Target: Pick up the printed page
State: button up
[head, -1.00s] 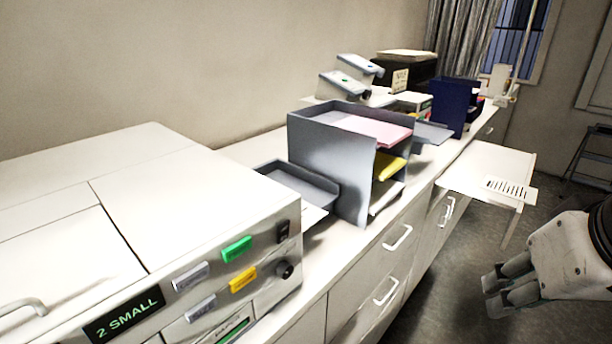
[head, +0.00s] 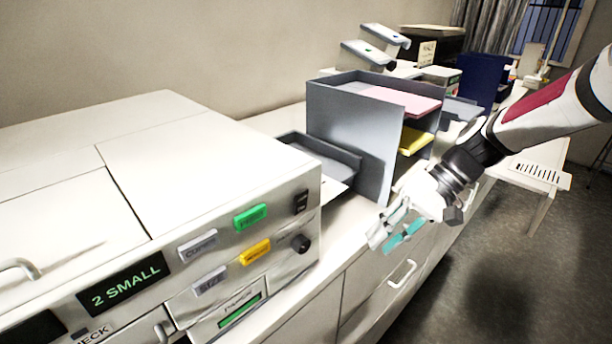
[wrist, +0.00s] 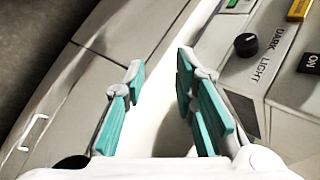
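A white sheet (head: 335,186), which looks like the printed page, shows in the head view in the grey output tray (head: 348,159) at the copier's right end. Its print cannot be read, and the copier hides part of it. My gripper (head: 389,238) is in front of the counter, to the right of the sheet and apart from it. Its teal-padded fingers are spread and empty. In the wrist view my gripper (wrist: 161,66) is open over the pale counter strip, with no clear page between the fingers.
The copier (head: 215,200) stands left, with its panel facing my arm. A grey paper organizer (head: 345,130) with pink and yellow sheets stands close behind my gripper. Drawer handles (head: 402,273) stick out below.

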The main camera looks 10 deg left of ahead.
jog(key=w+f+y+b, duration=0.1)
jog(key=w+f+y, duration=0.2)
jog(key=w+y, duration=0.45)
jog(key=m+t+y+b, duration=0.1)
jog(key=m+t+y, duration=0.1)
jog(key=t+y, duration=0.1)
send_near(334, 195)
jog(key=a+p, duration=0.2)
jog(key=a, duration=0.8)
jog(key=shift+f, duration=0.1)
grip_shut()
